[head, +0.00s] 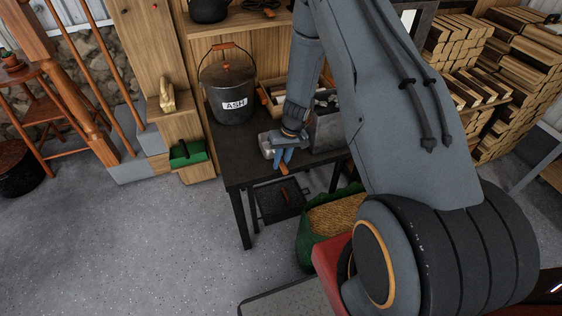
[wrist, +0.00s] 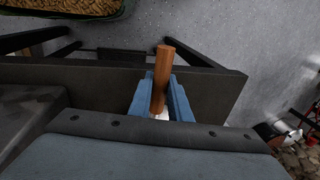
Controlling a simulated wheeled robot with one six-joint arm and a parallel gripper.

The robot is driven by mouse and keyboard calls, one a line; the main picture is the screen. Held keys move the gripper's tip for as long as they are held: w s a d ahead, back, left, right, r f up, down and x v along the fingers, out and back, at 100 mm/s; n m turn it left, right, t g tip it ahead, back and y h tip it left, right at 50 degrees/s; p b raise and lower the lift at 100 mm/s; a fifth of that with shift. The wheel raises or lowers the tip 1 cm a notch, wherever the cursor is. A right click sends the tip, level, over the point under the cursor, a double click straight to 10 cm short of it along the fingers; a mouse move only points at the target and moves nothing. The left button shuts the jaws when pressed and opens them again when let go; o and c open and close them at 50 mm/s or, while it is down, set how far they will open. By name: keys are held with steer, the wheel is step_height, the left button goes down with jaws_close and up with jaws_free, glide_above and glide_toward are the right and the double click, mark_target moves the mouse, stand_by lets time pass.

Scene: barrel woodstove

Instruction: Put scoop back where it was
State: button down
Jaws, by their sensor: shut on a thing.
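My gripper (head: 284,157) is at the front edge of the dark table (head: 240,166), its blue fingers shut on the scoop's wooden handle. The scoop (head: 267,146) shows in the head view as a grey metal pan over the tabletop, left of the fingers. Its brown handle (wrist: 164,72) sticks out between the blue fingers (wrist: 160,98) in the wrist view, past the table edge. Most of the pan is hidden in the wrist view. I cannot tell whether the scoop touches the tabletop.
A lidded ash bucket (head: 230,92) stands at the table's back left. A grey metal box (head: 325,130) stands right of my gripper. A wooden tray (head: 270,100) lies behind.

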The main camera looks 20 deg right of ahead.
steer(key=shift+f, duration=0.15)
steer(key=c, duration=1.6)
jaws_free()
steer(key=shift+c, duration=0.2)
steer(key=w+b+v, duration=0.1)
steer(key=b+v, duration=0.2)
steer(key=v, duration=0.9)
steer(key=s+a+r+h, duration=0.1)
steer(key=s+a+r, duration=0.2)
steer(key=s+r, duration=0.5)
steer(key=s+a+r+h, duration=0.1)
steer(key=s+a+r, duration=0.3)
steer(key=s+r, duration=0.5)
steer(key=shift+s+r, duration=0.25)
steer(key=shift+s, duration=2.4)
